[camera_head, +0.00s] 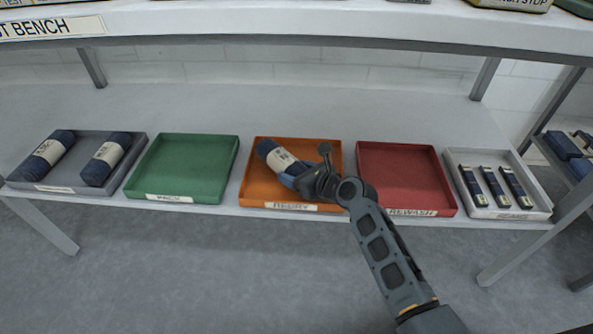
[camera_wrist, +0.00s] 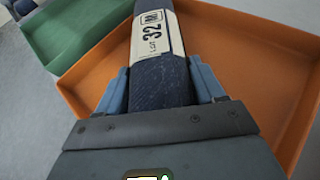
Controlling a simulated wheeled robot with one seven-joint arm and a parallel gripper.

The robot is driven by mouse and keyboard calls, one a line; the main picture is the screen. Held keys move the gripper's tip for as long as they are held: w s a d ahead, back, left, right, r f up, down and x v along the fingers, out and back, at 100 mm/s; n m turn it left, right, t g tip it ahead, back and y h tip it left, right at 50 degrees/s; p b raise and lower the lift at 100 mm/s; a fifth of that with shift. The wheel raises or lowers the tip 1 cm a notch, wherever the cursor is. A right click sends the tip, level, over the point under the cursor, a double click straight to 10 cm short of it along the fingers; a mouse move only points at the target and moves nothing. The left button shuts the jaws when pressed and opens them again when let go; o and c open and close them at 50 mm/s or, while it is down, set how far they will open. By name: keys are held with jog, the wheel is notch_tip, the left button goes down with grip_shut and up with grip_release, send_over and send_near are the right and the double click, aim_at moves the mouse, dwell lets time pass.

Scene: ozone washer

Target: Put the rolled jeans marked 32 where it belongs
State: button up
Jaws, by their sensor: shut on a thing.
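The rolled jeans (camera_head: 279,158) are dark blue with a cream band. The roll is over the orange tray (camera_head: 254,188), whose label seems to read "REDRY". The orange tray also fills much of the wrist view (camera_wrist: 240,60). I cannot tell whether the roll touches the tray floor. No other thing shows in this tray.
Left are an empty green tray (camera_head: 185,165) and a grey tray (camera_head: 68,142) with two rolled jeans. Right are an empty red tray (camera_head: 405,175), labelled "REWASH", and a pale tray (camera_head: 530,203) with several dark items. An upper shelf (camera_head: 300,28) overhangs behind.

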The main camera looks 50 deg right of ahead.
jog(key=o, duration=1.4)
jog(key=shift+o, duration=0.2)
jog(key=shift+r, duration=0.55)
jog(key=p+v, duration=0.4)
jog(key=v, duration=0.8)
jog(key=shift+r, duration=0.1)
